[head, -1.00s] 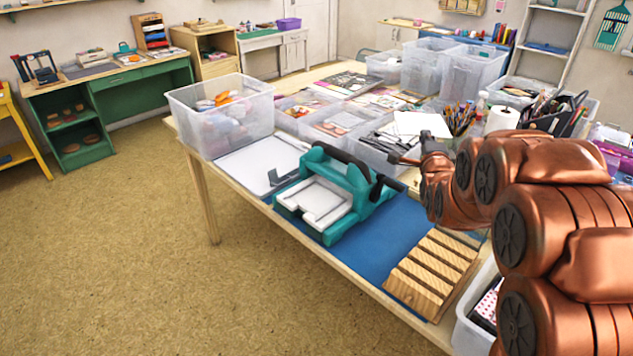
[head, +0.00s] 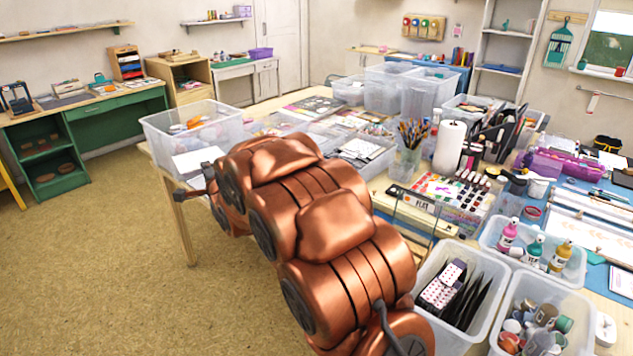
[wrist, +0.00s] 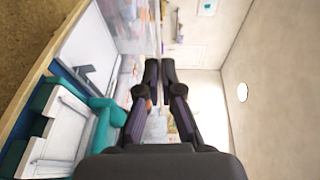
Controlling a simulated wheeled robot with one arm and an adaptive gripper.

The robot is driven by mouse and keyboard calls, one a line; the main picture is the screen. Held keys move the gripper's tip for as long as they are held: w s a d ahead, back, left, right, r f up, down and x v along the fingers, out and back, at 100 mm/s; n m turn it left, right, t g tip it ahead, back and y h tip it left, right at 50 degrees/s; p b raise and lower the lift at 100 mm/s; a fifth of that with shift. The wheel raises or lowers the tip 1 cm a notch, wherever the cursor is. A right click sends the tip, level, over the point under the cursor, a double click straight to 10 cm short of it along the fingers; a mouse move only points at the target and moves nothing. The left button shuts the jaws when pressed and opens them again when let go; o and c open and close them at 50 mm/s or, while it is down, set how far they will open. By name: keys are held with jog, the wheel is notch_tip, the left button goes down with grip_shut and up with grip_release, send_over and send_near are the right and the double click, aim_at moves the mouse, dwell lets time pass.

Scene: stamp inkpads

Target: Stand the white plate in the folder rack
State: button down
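A white plate (wrist: 58,140) lies flat on the teal press (wrist: 107,112) at the lower left of the wrist view. My gripper (wrist: 160,72) has its two dark fingers nearly together, with only a narrow gap and nothing visible held. It is over to the right of the press in that view, not touching the plate. In the head view my gripper (head: 190,194) is partly hidden at the end of my copper arm. The arm hides the press and plate there. The slotted wooden rack seen earlier is hidden now.
A white board (head: 196,162) lies beside a clear bin (head: 190,132). Clear tubs, a pencil jar (head: 411,155), a paper roll (head: 450,146) and a black upright organizer (head: 507,125) crowd the table. An open bin (head: 460,290) stands at the front. The floor at left is clear.

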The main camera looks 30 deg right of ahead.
aim_at(212, 162)
jog(key=w, duration=0.1)
jog(key=w+d+g, duration=0.1)
jog(key=w+g+h+p, duration=0.1)
jog(key=shift+d+f+m, duration=0.25)
jog(key=shift+f+m, duration=0.05)
jog(key=shift+f, duration=0.05)
jog(key=shift+w+d+f+g, duration=0.15)
jog(key=shift+w+d+g, duration=0.15)
jog(key=shift+g, duration=0.1)
jog(key=s+d+f+m+g+h+p, duration=0.1)
jog(key=s+d+f+m+g+p, duration=0.2)
jog(key=d+g, duration=0.4)
jog(key=s+d+f+m+g+p, duration=0.1)
jog(key=s+d+m+g, duration=0.35)
jog(key=d, duration=0.55)
jog(key=s+d+r+m+g+y+p, duration=0.1)
jog(key=s+d+m, duration=0.5)
jog(key=s, duration=0.8)
jog(key=d+g+y+p, duration=0.1)
jog(key=d+g+y, duration=0.1)
jog(key=d, duration=0.1)
jog(key=shift+r+p, duration=0.25)
jog(key=shift+p, duration=0.05)
jog(key=shift+r+y, duration=0.15)
jog(key=shift+y, duration=0.15)
